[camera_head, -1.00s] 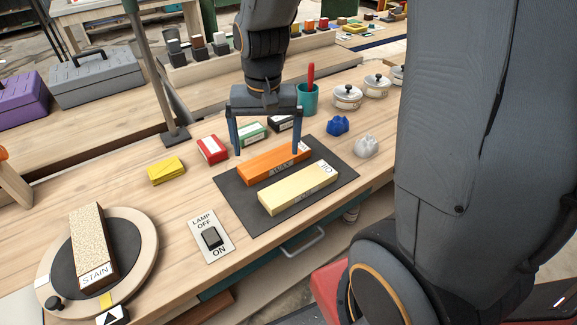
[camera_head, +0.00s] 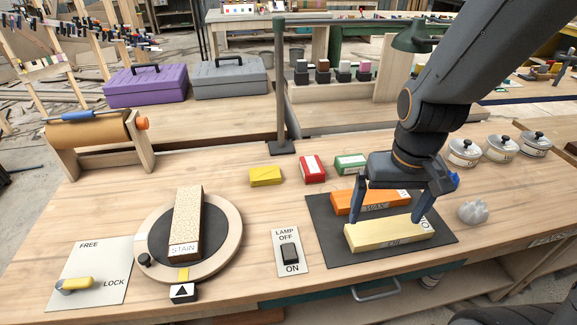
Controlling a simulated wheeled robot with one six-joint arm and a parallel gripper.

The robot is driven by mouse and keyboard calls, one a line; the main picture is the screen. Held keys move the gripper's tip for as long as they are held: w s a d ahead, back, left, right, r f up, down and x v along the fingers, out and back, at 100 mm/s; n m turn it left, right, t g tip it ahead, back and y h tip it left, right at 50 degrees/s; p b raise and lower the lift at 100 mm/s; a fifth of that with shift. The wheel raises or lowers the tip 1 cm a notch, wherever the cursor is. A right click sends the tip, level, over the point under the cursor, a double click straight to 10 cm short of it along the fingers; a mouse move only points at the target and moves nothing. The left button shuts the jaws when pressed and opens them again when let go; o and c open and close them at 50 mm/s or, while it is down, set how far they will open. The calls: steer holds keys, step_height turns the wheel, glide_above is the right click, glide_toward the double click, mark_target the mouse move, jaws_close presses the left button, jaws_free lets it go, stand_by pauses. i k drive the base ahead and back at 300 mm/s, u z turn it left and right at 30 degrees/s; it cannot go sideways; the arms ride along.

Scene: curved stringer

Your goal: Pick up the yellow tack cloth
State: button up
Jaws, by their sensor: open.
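The yellow tack cloth (camera_head: 265,176) is a small folded yellow pad lying flat on the wooden bench (camera_head: 110,215), left of a red box. Nothing covers it. My gripper (camera_head: 388,222) is open, pointing down over the dark mat to the right of the cloth and well apart from it. Its fingers are near the ends of the pale yellow block (camera_head: 388,236); I cannot tell whether they touch it. The orange block (camera_head: 370,202) is partly hidden behind the gripper.
A red box (camera_head: 312,169) and a green box (camera_head: 350,164) stand right of the cloth. A lamp post (camera_head: 281,95) rises behind it. The turntable (camera_head: 226,228) with the STAIN block and the lamp switch (camera_head: 290,252) are in front. Bench left of the cloth is clear.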

mark_target(270, 175)
steer(key=u, duration=0.75)
steer(key=k, duration=1.05)
steer(key=u, duration=0.7)
steer(key=i, duration=1.3)
steer(key=z, duration=0.85)
